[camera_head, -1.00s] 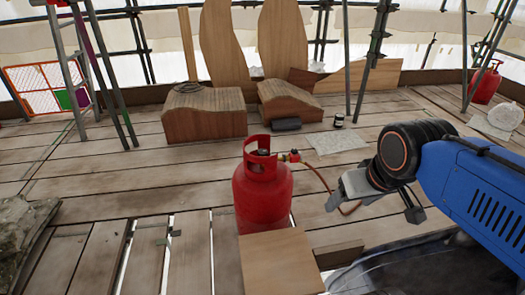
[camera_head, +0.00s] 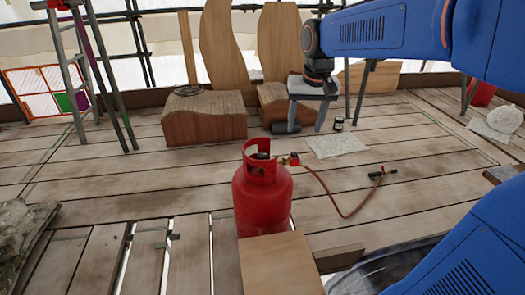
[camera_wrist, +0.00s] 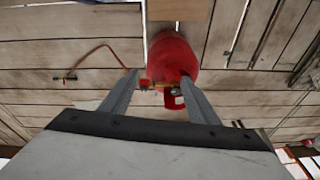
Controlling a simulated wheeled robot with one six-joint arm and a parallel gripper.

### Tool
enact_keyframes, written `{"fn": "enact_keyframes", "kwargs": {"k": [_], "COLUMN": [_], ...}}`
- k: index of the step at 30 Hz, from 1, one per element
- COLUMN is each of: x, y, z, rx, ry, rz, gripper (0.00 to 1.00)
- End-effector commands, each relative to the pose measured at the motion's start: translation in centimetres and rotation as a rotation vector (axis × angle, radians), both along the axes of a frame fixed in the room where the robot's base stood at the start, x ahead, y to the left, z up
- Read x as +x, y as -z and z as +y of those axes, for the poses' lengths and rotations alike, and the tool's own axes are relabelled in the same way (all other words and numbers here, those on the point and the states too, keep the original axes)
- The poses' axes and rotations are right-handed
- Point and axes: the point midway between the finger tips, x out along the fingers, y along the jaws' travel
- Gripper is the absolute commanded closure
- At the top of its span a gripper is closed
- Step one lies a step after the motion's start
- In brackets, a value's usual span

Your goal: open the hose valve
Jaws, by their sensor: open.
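A red gas bottle (camera_head: 262,195) stands upright on the planks. A small valve with a red knob (camera_head: 294,158) sits at the right of its collar, with a reddish hose (camera_head: 330,195) running from it to a dark torch-like end (camera_head: 380,173) on the boards. My gripper (camera_head: 306,120) is open and empty, fingers pointing down. In the head view it appears above and a little right of the valve, apart from it. In the wrist view the bottle (camera_wrist: 174,55) and brass valve fitting (camera_wrist: 157,85) show between and beyond the fingertips (camera_wrist: 160,78); the fingers partly hide this area.
A wooden board (camera_head: 280,265) stands in front of the bottle. Carved wooden blocks (camera_head: 205,118) and a dark cylinder (camera_head: 285,127) lie behind, with a small jar (camera_head: 338,123) and a pale sheet (camera_head: 337,145) to the right. Scaffold poles (camera_head: 98,80) stand at left. Planks around the hose are mostly clear.

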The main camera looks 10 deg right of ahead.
Motion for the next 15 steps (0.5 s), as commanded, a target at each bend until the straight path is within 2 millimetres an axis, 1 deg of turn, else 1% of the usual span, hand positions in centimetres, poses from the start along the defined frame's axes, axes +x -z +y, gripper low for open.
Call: {"fn": "enact_keyframes", "kwargs": {"k": [1,3,8,15], "x": [1.7,3.8,8.5,15.4], "y": [0.2,0.4,1.2,3.6], "z": [0.4,0.8,2.1,4.1], "rx": [0.001,0.003,0.005,0.005], "ry": [0.006,0.015,0.038,0.073], "rz": [0.013,0.029,0.065,0.118], "gripper": [0.45,0.45,0.45,0.45]}}
